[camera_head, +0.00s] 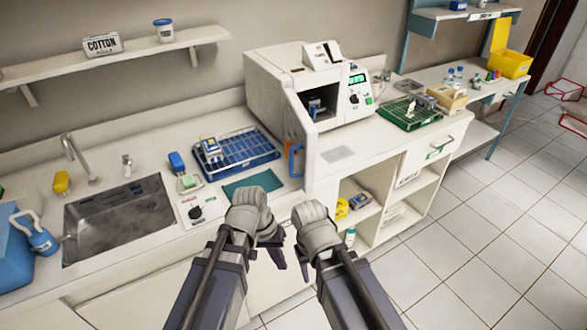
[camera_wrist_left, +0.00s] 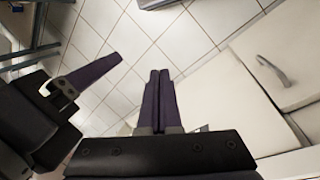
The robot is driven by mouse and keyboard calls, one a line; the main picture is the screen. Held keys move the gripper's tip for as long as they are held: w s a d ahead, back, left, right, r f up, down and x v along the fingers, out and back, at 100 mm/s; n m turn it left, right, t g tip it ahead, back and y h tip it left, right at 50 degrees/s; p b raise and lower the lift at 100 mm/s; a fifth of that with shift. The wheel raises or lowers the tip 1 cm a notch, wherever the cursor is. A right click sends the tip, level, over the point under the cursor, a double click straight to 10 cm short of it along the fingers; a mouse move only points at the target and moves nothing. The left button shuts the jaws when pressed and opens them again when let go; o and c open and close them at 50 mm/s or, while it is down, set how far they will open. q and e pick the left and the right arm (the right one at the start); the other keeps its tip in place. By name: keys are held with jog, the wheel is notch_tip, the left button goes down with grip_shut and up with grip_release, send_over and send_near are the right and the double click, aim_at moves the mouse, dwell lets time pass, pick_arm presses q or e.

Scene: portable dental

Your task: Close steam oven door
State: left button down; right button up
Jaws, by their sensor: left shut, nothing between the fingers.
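The white steam oven (camera_head: 277,85) stands on the counter with a lit green display. Its door (camera_head: 297,125) is open and swung out toward me, showing the dark chamber with something inside. A blue handle (camera_head: 295,160) is on the door's left face. My left gripper (camera_head: 279,256) is in front of the counter, below and apart from the door; its two dark fingers lie together and empty in the left wrist view (camera_wrist_left: 160,75). My right gripper (camera_head: 303,268) is close beside it, also apart from the door; its opening is unclear.
A blue wire rack (camera_head: 250,157) and a green mat (camera_head: 252,184) lie left of the oven. A sink (camera_head: 120,220) is farther left. A green tray (camera_head: 411,115) is to the right. Open shelves (camera_head: 372,222) are under the counter; the tiled floor at right is mostly clear.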

pick_arm(q)
jog(key=w+r+n+h+b, duration=0.1)
jog(key=w+n+h+b, duration=0.1)
jog(key=w+h, duration=0.3)
jog(key=n+t+h+b, duration=0.35)
jog(key=t+h, duration=0.25)
jog(key=h, duration=0.3)
send_near(305, 172)
jog(key=shift+m, duration=0.25)
jog(key=x, duration=0.6)
jog(key=shift+d, duration=0.35)
jog(key=shift+w+d, duration=0.1)
pick_arm(e)
notch_tip(305, 172, down, 7)
